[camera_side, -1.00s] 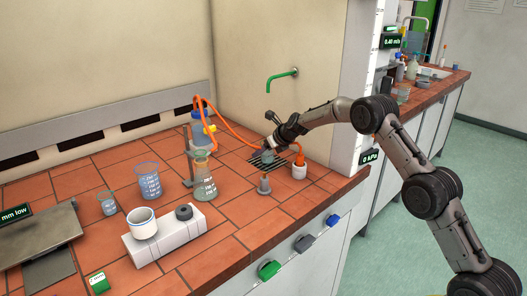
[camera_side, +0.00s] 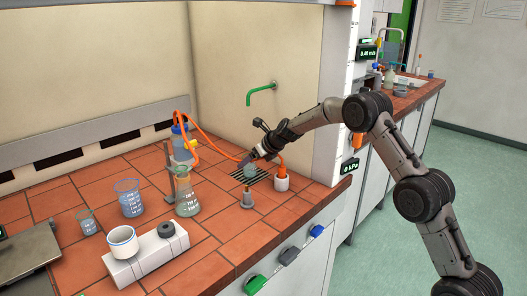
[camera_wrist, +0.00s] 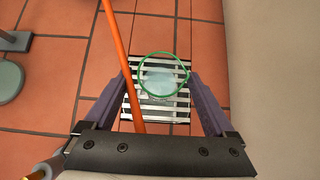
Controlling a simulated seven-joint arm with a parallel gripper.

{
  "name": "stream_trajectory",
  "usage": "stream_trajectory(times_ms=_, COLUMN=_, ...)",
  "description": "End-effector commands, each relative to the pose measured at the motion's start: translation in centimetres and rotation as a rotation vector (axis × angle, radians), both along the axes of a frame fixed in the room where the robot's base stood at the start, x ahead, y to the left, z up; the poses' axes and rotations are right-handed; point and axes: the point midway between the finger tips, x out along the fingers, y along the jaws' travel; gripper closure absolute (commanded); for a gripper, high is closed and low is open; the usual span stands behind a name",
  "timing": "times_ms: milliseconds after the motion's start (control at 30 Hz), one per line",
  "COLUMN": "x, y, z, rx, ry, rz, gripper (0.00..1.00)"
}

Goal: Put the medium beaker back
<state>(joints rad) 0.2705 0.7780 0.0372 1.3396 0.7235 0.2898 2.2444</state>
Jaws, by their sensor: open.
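A clear beaker with a green rim (camera_wrist: 163,54) and pale liquid stands on the slatted drain grate in the wrist view. It also shows in the side view (camera_side: 250,171), just under my gripper. I cannot read its size. My gripper (camera_wrist: 158,80) is open, with one finger on each side of the beaker and gaps between. In the side view my gripper (camera_side: 248,159) is low over the grate (camera_side: 262,179). A larger beaker (camera_side: 129,199) and a small beaker (camera_side: 87,222) stand on the tiled bench at left.
An orange hose (camera_wrist: 115,45) runs just left of the beaker, close to the left finger. A conical flask (camera_side: 187,196), a stand, a white hose cup (camera_side: 281,183) and a grey weight (camera_side: 247,199) are nearby.

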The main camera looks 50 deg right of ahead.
Motion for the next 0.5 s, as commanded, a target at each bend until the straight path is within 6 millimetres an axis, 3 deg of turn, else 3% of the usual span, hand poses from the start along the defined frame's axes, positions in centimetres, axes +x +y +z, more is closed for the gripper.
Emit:
stream_trajectory(times_ms=233, x=-3.6, y=-0.1, z=3.7, rx=0.000, ry=-0.003, rz=-0.003, gripper=0.11)
stream_trajectory(times_ms=500, x=-6.1, y=0.0, z=6.0, rx=0.001, ry=0.000, rz=-0.001, gripper=0.11)
